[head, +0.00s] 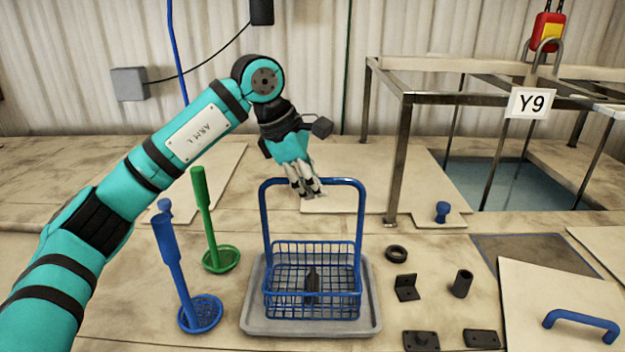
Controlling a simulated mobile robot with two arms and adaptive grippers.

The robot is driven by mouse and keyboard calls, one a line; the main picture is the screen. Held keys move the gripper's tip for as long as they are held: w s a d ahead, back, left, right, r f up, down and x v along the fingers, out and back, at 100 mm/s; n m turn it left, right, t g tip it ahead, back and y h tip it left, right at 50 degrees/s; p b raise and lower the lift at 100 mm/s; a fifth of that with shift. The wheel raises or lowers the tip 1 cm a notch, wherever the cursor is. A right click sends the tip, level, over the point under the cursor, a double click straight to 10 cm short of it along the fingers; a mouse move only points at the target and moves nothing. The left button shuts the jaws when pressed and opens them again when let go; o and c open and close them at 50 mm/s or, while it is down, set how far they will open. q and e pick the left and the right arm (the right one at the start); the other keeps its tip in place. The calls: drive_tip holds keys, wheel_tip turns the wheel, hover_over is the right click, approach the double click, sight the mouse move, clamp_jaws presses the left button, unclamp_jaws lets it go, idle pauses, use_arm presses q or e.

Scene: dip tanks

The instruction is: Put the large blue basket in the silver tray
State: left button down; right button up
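The large blue basket (312,250) is a wire basket with a tall upright handle. It stands upright within the outline of the silver tray (253,322), a shallow grey tray on the worktop. A dark part (312,283) shows inside the basket. My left gripper (308,193) points down at the middle of the handle's top bar, its fingers overlapping the bar. Whether they are closed on the bar or loose around it is not clear. Whether the basket's base touches the tray is hard to tell. My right gripper is out of view.
A green long-handled basket (221,259) and a small blue one (201,313) stand left of the tray. Several dark parts, including a ring (396,254), lie to the right. A metal frame marked Y9 (531,103) stands over a liquid-filled tank (530,187) at the back right.

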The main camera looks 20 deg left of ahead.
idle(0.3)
use_arm(q)
drive_tip(key=c, duration=2)
unclamp_jaws()
drive_tip(key=shift+f, duration=0.1)
drive_tip(key=o, duration=0.5)
drive_tip(key=shift+r, duration=0.2)
drive_tip(key=shift+a+r+b, duration=0.15)
drive_tip(key=shift+r+b, duration=0.15)
drive_tip(key=shift+b+v, duration=1.25)
drive_tip(key=shift+v, duration=4.35)
drive_tip(key=shift+s, duration=0.1)
